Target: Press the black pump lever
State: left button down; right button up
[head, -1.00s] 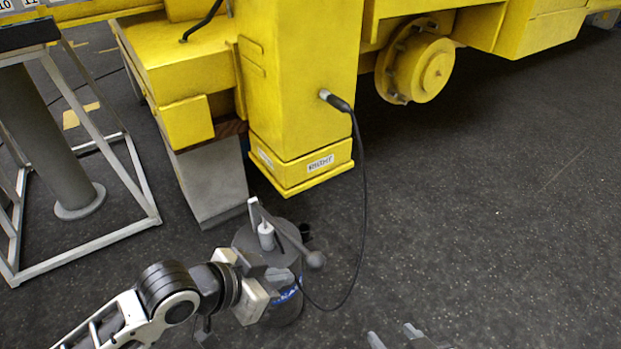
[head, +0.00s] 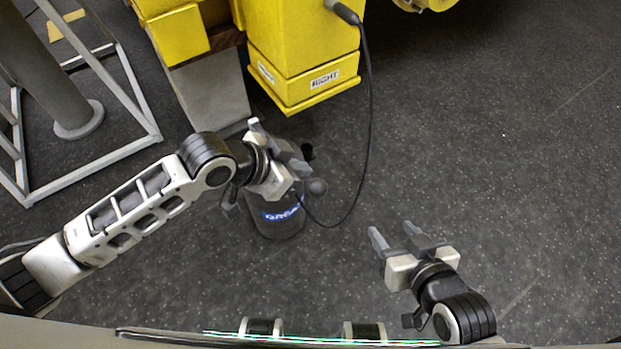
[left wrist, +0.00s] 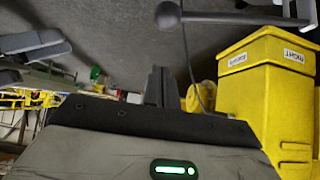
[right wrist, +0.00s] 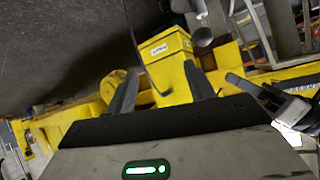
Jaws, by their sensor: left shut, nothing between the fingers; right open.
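The pump (head: 276,216) stands on the floor, a dark cylinder with a blue label. Its dark lever ends in a round knob (head: 318,187), seen just right of my left gripper (head: 298,160). My left gripper is shut and empty over the pump top and hides most of the lever. In the left wrist view the lever bar (left wrist: 235,18) and knob (left wrist: 168,15) cross the top, beyond the shut fingers (left wrist: 161,87). Contact cannot be told. My right gripper (head: 393,233) is open and empty, low on the right, away from the pump.
A yellow post (head: 305,50) with a "RIGHT" label stands behind the pump. A black cable (head: 369,130) loops from it down to the pump. A grey block (head: 210,95) and a metal frame stand (head: 140,112) are at left. The floor on the right is clear.

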aim_at(311, 190)
pick_arm(q)
jog(key=x, duration=0.4)
notch_tip(311, 190, down, 3)
jog(key=shift+r+b, duration=0.25)
jog(key=shift+b, duration=0.2)
jog(key=shift+f, duration=0.65)
pick_arm(e)
jog(key=shift+a, duration=0.1)
pick_arm(q)
jog(key=shift+f, duration=0.1)
pick_arm(e)
jog(key=shift+f, duration=0.15)
